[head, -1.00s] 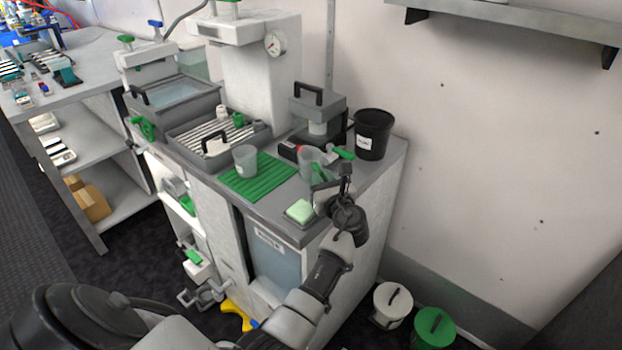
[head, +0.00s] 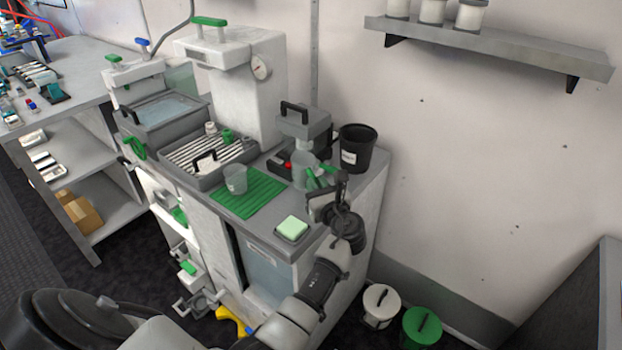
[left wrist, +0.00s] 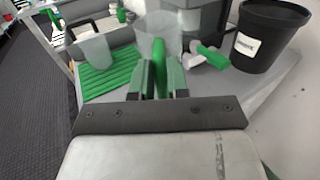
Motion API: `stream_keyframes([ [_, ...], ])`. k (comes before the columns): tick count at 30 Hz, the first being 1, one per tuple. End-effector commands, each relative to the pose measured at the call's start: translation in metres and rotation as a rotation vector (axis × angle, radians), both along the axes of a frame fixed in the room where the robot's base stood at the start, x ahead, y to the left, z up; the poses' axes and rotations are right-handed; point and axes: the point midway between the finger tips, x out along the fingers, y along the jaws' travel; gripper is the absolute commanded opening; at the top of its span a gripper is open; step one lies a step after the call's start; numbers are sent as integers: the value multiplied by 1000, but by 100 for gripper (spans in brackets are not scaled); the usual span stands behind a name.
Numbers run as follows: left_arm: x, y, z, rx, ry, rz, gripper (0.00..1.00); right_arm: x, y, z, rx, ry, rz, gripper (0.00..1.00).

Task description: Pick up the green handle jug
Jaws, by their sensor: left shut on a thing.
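The green handle jug (head: 302,172) is a clear grey container at the right part of the worktop, and its body also shows in the left wrist view (left wrist: 158,32). My left gripper (head: 317,190) is at its near side. In the left wrist view my fingers (left wrist: 158,80) are shut on its upright green handle (left wrist: 159,57). The jug looks upright. Its base is hidden behind my fingers, so I cannot tell whether it touches the worktop. My right gripper is not in view.
A black bucket (head: 357,149) and a white-and-green fitting (left wrist: 208,57) are close right of the jug. A grey press-like device (head: 303,125) stands behind. A pale green sponge (head: 292,227) lies at the front edge.

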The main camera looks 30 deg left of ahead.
Motion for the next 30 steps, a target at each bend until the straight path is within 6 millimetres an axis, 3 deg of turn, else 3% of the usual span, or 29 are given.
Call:
stream_keyframes([
  [1,-2,-7,9,-2,1,-3,0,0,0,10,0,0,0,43],
  [12,-16,-46,32,0,0,-2,0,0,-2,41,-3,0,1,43],
  [30,-28,-80,51,-1,-1,-2,0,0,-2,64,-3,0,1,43],
])
